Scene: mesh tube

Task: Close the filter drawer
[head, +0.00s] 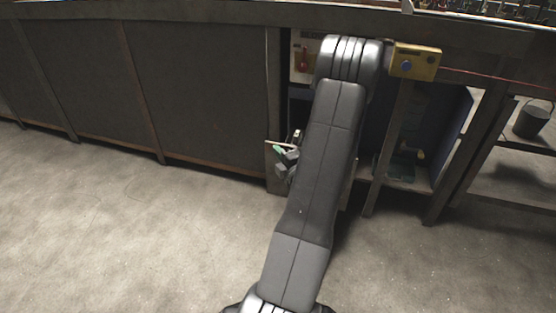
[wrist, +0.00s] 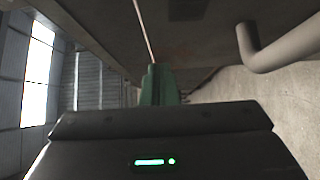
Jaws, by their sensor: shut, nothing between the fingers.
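The filter drawer appears to be the grey-brown panel (head: 275,178) under the bench in the head view, left of my arm. My arm hides much of it, so I cannot tell how far it stands open. My gripper (head: 279,151) has green fingertips and is beside the panel's upper part; I cannot tell if it touches. In the wrist view my gripper (wrist: 158,72) is shut and empty, its green fingers together. A dark flat surface (wrist: 195,35) with a thin pale line fills the top middle there.
Closed dark cabinet panels (head: 85,85) run along the left. A yellow box (head: 415,62) with a blue button hangs under the bench edge. A bucket (head: 532,118) stands on a shelf at right. A bent grey pipe (wrist: 285,50) shows in the wrist view. Floor (head: 130,230) at left is clear.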

